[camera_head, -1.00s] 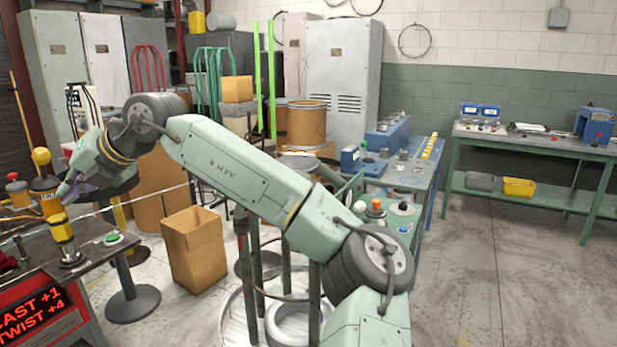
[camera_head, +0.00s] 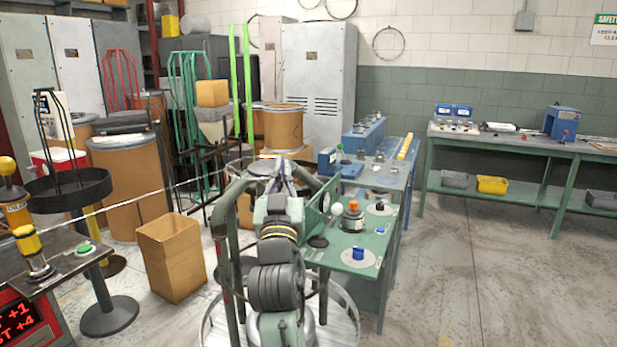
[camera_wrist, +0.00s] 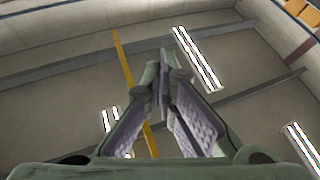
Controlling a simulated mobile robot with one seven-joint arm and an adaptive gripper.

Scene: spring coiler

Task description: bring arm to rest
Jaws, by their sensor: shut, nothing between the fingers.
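My arm (camera_head: 275,285) is folded up in front of my body in the head view, over the round base frame. Its far end reaches up between the dark green frame posts in the picture. My gripper (camera_wrist: 163,92) shows in the wrist view with its textured finger pads drawn together at the tips. The fingers are shut and nothing is between them. The wrist view looks up past the fingers at the ceiling and its lamps, so the gripper points upward. In the head view the fingers are small and partly hidden behind my wrist.
A green bench (camera_head: 350,250) with knobs and buttons stands close on the right. A control station with a yellow-topped post (camera_head: 22,225) is at left, beside a round stand (camera_head: 108,315) and a cardboard box (camera_head: 170,258). Open floor (camera_head: 480,270) lies at right.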

